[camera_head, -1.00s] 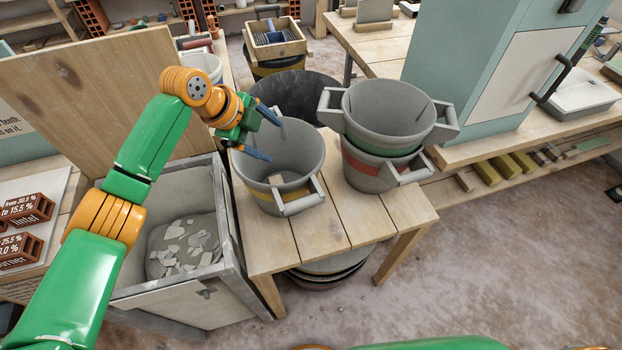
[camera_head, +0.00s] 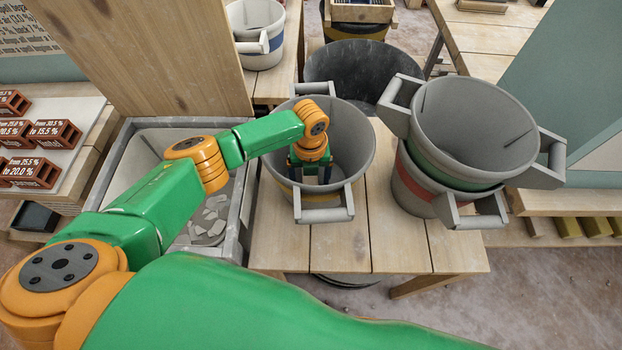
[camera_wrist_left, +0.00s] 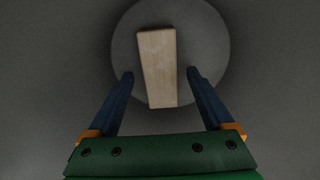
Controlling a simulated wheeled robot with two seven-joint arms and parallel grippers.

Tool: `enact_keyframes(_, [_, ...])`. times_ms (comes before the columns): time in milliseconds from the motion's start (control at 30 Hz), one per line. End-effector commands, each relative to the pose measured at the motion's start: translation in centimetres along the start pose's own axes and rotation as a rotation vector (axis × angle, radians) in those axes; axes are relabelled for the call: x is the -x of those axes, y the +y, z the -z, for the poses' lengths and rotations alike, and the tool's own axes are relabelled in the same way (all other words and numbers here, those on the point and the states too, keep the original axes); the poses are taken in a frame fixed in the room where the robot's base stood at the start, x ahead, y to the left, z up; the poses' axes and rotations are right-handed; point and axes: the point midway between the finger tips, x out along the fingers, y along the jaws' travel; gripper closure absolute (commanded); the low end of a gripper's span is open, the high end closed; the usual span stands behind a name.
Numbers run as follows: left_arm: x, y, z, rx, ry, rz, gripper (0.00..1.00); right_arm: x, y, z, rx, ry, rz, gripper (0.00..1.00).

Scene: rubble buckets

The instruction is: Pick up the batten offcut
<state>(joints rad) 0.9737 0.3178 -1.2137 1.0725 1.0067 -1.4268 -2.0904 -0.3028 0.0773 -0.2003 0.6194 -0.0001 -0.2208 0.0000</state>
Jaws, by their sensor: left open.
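The batten offcut (camera_wrist_left: 158,66) is a short pale wooden block lying on the round floor of a grey bucket, shown in the left wrist view. The grey bucket (camera_head: 352,135) with a yellow band stands on the wooden bench in the head view. My left gripper (camera_head: 311,176) reaches down inside it. In the left wrist view the left gripper (camera_wrist_left: 160,76) has its two blue fingers apart, one on each side of the block's near part, with gaps to both. In the head view the block is hidden behind the arm and gripper. My right gripper is not in view.
Two stacked grey buckets (camera_head: 470,125) stand just right on the bench (camera_head: 340,246). A bin (camera_head: 122,158) with pale rubble is at left, below an upright wooden board (camera_head: 150,55). A dark tub (camera_head: 365,65) stands behind. The bench front is clear.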

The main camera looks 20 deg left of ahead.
Motion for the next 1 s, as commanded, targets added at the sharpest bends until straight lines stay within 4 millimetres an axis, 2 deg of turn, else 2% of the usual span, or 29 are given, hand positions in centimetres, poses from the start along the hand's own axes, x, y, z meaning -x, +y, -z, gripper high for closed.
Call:
enact_keyframes(233, [-0.5, 0.0, 0.0, 0.001, 0.000, 0.001, 0.15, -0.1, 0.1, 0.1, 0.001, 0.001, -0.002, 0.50])
enact_keyframes(500, [-0.4, 0.0, 0.0, 0.001, 0.000, 0.001, 0.88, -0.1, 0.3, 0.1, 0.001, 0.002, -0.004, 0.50])
enact_keyframes(533, [-0.4, 0.0, 0.0, 0.001, 0.000, 0.001, 0.96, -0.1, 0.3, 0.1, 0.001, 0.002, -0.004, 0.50])
enact_keyframes(567, [-0.4, 0.0, 0.0, 0.002, 0.000, 0.001, 1.00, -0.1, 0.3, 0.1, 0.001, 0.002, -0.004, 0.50])
enact_keyframes(767, [-0.4, 0.0, 0.0, 0.002, 0.000, 0.002, 1.00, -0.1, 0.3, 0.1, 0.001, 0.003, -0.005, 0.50])
enact_keyframes(833, [0.2, -0.1, -0.1, 0.001, -0.002, 0.003, 1.00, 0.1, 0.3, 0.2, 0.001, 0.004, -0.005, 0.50])
enact_keyframes(1000, [4.5, -0.1, -0.1, 0.000, -0.005, 0.006, 1.00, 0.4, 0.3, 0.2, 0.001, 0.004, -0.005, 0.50])
